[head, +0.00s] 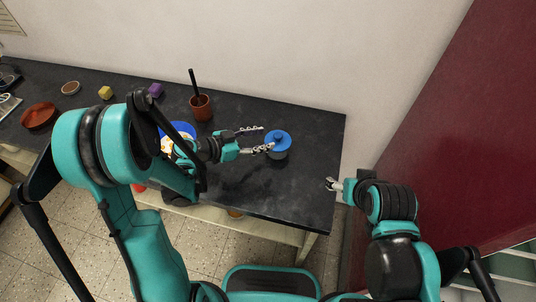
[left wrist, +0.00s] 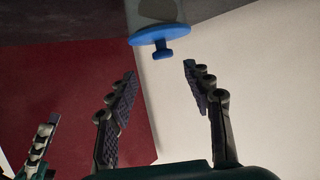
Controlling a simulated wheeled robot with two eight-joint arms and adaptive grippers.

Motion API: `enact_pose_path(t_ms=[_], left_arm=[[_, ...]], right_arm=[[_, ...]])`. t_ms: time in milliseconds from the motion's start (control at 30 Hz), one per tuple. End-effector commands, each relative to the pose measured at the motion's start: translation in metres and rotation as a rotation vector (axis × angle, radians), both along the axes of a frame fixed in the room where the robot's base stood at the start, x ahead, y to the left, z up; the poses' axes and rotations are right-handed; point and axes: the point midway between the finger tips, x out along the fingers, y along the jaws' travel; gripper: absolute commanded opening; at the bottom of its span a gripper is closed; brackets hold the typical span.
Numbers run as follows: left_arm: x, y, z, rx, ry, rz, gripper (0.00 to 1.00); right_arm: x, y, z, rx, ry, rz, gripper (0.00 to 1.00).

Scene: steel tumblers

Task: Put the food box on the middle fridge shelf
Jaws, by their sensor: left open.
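A grey round container with a blue knobbed lid (head: 277,138), the only thing in view that could be the food box, stands upright near the right end of the dark counter. Its blue lid (left wrist: 160,36) is at the top of the left wrist view. My left gripper (head: 266,138) is open and empty, its fingers pointing at the container from the left; the wrist view shows the lid beyond the spread fingertips (left wrist: 160,75). My right gripper (head: 332,184) is off the counter's right edge, too small to judge. No fridge shelf is clearly recognisable.
A brown pot with a dark stick (head: 201,107) stands behind my left gripper. A blue-rimmed plate (head: 179,128) is partly behind my left arm. Purple (head: 155,90) and yellow (head: 105,92) blocks and a red-brown dish (head: 39,116) lie left. A dark red surface (head: 450,130) rises at right.

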Motion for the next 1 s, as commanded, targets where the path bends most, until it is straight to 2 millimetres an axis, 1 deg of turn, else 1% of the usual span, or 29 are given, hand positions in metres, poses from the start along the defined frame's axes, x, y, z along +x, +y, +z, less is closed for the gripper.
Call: enact_pose_path(t_ms=[267, 467, 600, 700, 867, 900, 967, 1000], left_arm=[[0.015, -0.021, -0.013, -0.004, -0.015, -0.009, 0.51], [0.032, -0.042, -0.028, -0.004, -0.014, -0.010, 0.51], [0.041, -0.055, -0.032, -0.004, -0.013, -0.008, 0.51], [0.044, -0.058, -0.032, -0.003, -0.013, -0.005, 0.51], [0.044, -0.058, -0.031, -0.003, -0.013, -0.005, 0.51], [0.044, -0.058, -0.031, -0.003, -0.013, -0.005, 0.48], [0.044, -0.058, -0.031, -0.003, -0.013, -0.005, 0.32], [0.044, -0.058, -0.031, -0.003, -0.013, -0.005, 0.22]], right_arm=[[0.000, 0.000, -0.009, 0.000, 0.000, 0.000, 0.70], [0.000, 0.000, -0.024, 0.000, 0.000, 0.000, 0.70], [0.000, 0.000, -0.029, 0.000, 0.000, 0.000, 0.70], [0.000, 0.000, -0.029, 0.000, 0.000, 0.000, 0.70], [0.000, 0.000, -0.028, 0.000, 0.000, 0.000, 0.70], [0.000, 0.000, -0.028, 0.000, 0.000, 0.000, 0.70], [0.000, 0.000, -0.028, 0.000, 0.000, 0.000, 0.70], [0.000, 0.000, -0.028, 0.000, 0.000, 0.000, 0.70]])
